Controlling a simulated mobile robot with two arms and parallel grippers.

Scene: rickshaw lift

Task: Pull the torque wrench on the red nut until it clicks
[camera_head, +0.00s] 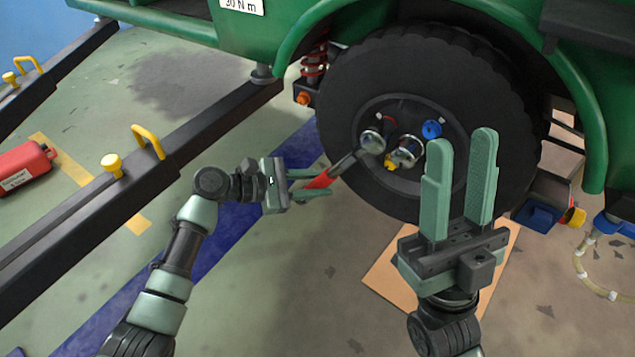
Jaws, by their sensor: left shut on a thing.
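The torque wrench (343,165) has a red grip and a dark shaft ending in a round silver head at the wheel hub. My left gripper (310,183) is shut on its red grip, down and left of the hub. The wrench head sits on the left side of the hub and hides most of the nut behind it; a little red (389,127) shows beside it. A blue nut (432,129) and a yellow nut (390,162) also show. My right gripper (460,185) is open and empty, upright in front of the wheel's lower right.
The black wheel (350,85) hangs under a green rickshaw body (180,22). Black lift rails with yellow handles (148,140) run along the left. A red canister (25,167) lies at the far left. A brown board (385,280) lies under the wheel. The floor at lower centre is clear.

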